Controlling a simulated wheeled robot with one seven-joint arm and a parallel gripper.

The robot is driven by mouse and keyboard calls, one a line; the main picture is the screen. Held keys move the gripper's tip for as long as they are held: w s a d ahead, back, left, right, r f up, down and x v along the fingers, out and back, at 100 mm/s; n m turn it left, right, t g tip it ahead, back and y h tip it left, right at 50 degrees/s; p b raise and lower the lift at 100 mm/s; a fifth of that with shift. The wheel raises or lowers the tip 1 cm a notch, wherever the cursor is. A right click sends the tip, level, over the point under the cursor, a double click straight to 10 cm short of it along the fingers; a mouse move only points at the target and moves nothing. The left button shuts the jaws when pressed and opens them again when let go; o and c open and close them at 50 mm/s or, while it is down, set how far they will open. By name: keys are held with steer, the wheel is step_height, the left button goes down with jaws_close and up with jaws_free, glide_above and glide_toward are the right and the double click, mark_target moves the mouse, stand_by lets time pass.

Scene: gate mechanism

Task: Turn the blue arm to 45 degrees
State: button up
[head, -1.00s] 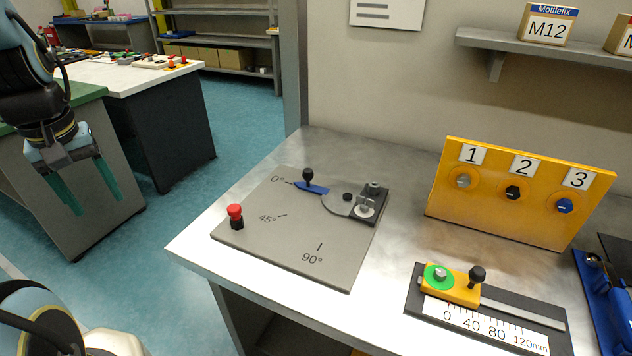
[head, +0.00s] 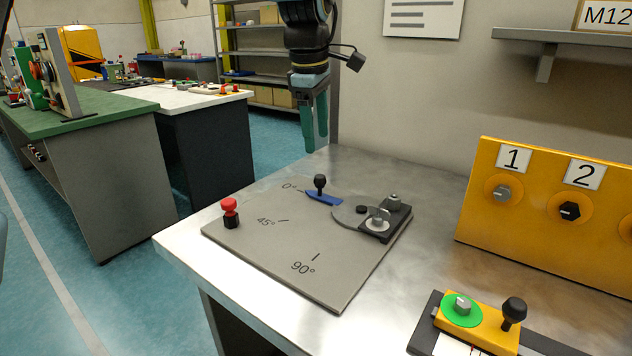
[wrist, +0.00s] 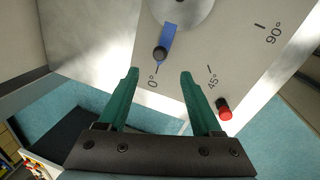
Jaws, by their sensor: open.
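The blue arm (head: 324,198) lies on the grey plate (head: 262,245), pointing at the 0° mark, with a black knob (head: 320,182) standing on its outer end. Its inner end meets a grey disc (head: 350,214) beside a dark clamp block. The 45° mark (head: 268,222) and 90° mark (head: 304,267) are printed on the plate. My gripper (head: 315,146) is open and empty, pointing down above the table behind the blue arm. In the wrist view, the blue arm (wrist: 168,38) and its knob (wrist: 159,54) lie beyond my open fingers (wrist: 158,80), not touching them.
A red button (head: 230,206) stands at the plate's left corner. A yellow numbered panel (head: 540,215) stands at the right of the table. A yellow slider with a black knob (head: 513,311) sits at the front right. The metal table is clear behind the plate.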

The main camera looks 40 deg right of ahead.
mark_target(319, 175)
steer(key=f, duration=0.3)
steer(key=d+f, duration=0.1)
steer(key=f, duration=0.2)
steer(key=w+f, duration=0.1)
steer(key=f, duration=0.3)
steer(key=shift+d+f+p, duration=0.1)
steer(key=shift+d+p, duration=0.25)
jaws_close()
stand_by(0.9)
